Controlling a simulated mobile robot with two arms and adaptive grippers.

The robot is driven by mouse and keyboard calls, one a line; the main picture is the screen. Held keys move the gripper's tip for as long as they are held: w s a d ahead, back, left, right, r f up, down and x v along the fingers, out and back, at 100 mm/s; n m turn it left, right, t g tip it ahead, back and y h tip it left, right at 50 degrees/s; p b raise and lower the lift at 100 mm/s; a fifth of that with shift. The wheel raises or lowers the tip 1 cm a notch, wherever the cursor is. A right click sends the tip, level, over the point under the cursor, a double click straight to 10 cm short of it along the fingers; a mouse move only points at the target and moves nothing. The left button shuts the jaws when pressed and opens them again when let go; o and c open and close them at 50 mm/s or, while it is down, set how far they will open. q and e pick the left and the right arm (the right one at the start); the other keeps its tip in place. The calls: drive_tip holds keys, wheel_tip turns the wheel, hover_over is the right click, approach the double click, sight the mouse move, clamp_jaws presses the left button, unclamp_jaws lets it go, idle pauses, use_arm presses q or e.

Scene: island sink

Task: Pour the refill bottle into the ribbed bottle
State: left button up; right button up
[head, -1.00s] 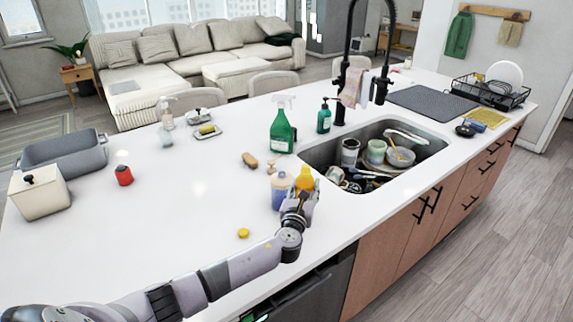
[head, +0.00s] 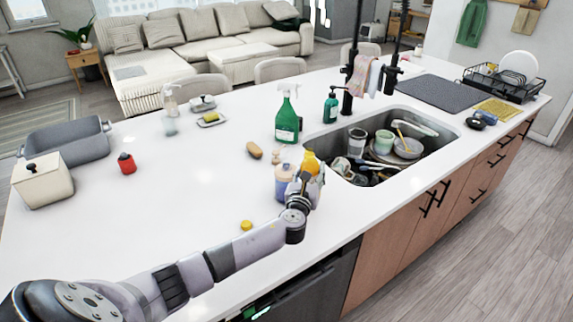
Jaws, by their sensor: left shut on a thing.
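A yellow-orange bottle (head: 311,161), which I take as the refill bottle, is in my left gripper (head: 307,181). The gripper is shut on it and hides its lower part. A squat bottle with a pale top and bluish lower part (head: 283,184), probably the ribbed bottle, stands on the counter just left of the gripper. Its ribs and mouth are too small to make out. Whether the two bottles touch is unclear. A yellow cap (head: 246,225) lies on the counter nearer to me. My right gripper is not in view.
A green spray bottle (head: 287,122), a small beige piece (head: 277,157) and a brown sponge (head: 254,150) are behind the bottles. The sink (head: 437,151) with dishes lies to the right.

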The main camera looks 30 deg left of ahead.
sight(303, 166)
use_arm(q)
drive_tip(key=shift+r+n, duration=0.15)
drive_tip(key=shift+n, duration=0.15)
drive_tip(key=shift+a+r+n+g+p, duration=0.3)
drive_tip(key=shift+r+n+p, duration=0.5)
drive_tip(key=shift+p, duration=0.1)
drive_tip(key=shift+s+a+f+n+h, duration=0.1)
drive_tip(key=shift+a+f+n+h, duration=0.15)
drive_tip(key=shift+n, duration=0.65)
drive_tip(key=shift+a+r, duration=0.15)
drive_tip(key=shift+r, duration=0.25)
drive_tip(key=shift+a+r+n+g+h+p, duration=0.2)
drive_tip(key=shift+r+n+g+h+p, duration=0.15)
drive_tip(key=shift+n+p, duration=0.25)
drive_tip(key=shift+f+n+b, duration=0.4)
drive_tip(key=shift+f+b, duration=0.05)
drive_tip(key=shift+d+f+n+h+b, duration=0.3)
drive_tip(key=shift+d+n+h, duration=0.15)
drive_tip(key=shift+n, duration=0.55)
drive_tip(key=shift+d+f+n+h, duration=0.25)
drive_tip(key=shift+n+h, duration=0.1)
drive_tip(key=shift+n, duration=0.45)
